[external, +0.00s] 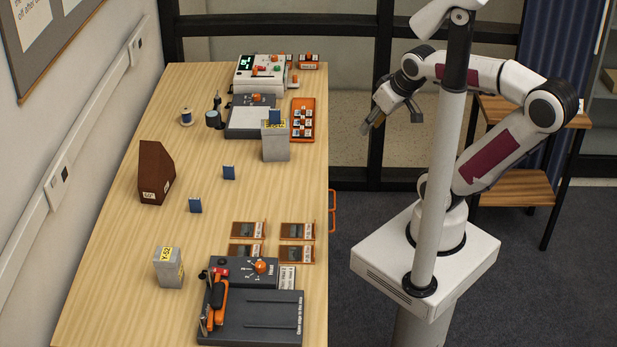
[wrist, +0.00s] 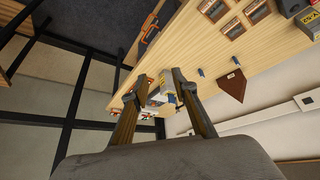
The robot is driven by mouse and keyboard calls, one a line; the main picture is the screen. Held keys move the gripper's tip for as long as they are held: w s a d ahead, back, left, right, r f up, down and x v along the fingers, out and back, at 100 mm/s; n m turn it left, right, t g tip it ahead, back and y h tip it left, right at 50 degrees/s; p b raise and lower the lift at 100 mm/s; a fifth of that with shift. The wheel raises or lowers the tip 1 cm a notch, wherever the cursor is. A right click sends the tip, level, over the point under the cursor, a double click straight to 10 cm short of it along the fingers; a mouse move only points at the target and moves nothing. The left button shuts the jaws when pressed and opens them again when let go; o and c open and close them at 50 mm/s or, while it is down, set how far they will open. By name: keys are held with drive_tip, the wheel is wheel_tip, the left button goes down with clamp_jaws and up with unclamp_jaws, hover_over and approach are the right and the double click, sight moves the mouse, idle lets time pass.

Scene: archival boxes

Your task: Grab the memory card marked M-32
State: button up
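Small blue cards stand on the table: one (external: 229,172) near the middle and another (external: 195,205) nearer and to its left. A third blue card (external: 275,117) shows at the top of a grey box (external: 276,145) with a yellow label. I cannot read M-32 on any of them. In the wrist view two small blue cards show, one (wrist: 201,72) just right of the fingers and one (wrist: 236,60) farther right. My gripper (external: 370,125) is open and empty, raised beyond the table's right edge. Its spread fingers also show in the wrist view (wrist: 155,88).
Another grey box (external: 168,267) has a yellow label that seems to read Y-52. A brown slanted holder (external: 153,172) stands left. Orange-edged trays (external: 297,231), a dark grey device (external: 260,315) and a white device (external: 262,72) occupy the table. The table's middle has free room.

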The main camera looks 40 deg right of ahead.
drive_tip(key=w+a+f+n+t+y, duration=0.1)
drive_tip(key=w+a+f, duration=0.15)
drive_tip(key=w, duration=0.55)
drive_tip(key=w+a+f+n+t, duration=0.15)
drive_tip(key=w+a, duration=0.25)
drive_tip(key=w, duration=0.5)
drive_tip(key=w+a+f+n+t+y, duration=0.1)
drive_tip(key=w+a+f+n, duration=0.15)
drive_tip(key=w, duration=0.55)
drive_tip(key=n+y, duration=0.4)
drive_tip(key=y, duration=0.4)
approach(195, 205)
drive_tip(key=shift+w+a+r, duration=0.2)
drive_tip(key=shift+w+r, duration=0.05)
drive_tip(key=shift+w, duration=0.25)
drive_tip(key=shift+w+a+r, duration=0.2)
drive_tip(key=shift+w+r, duration=0.1)
drive_tip(key=shift+w, duration=0.2)
drive_tip(key=shift+s+a+f, duration=0.2)
drive_tip(key=shift+a+f, duration=0.1)
drive_tip(key=shift+a, duration=0.1)
drive_tip(key=shift+x, duration=1.25)
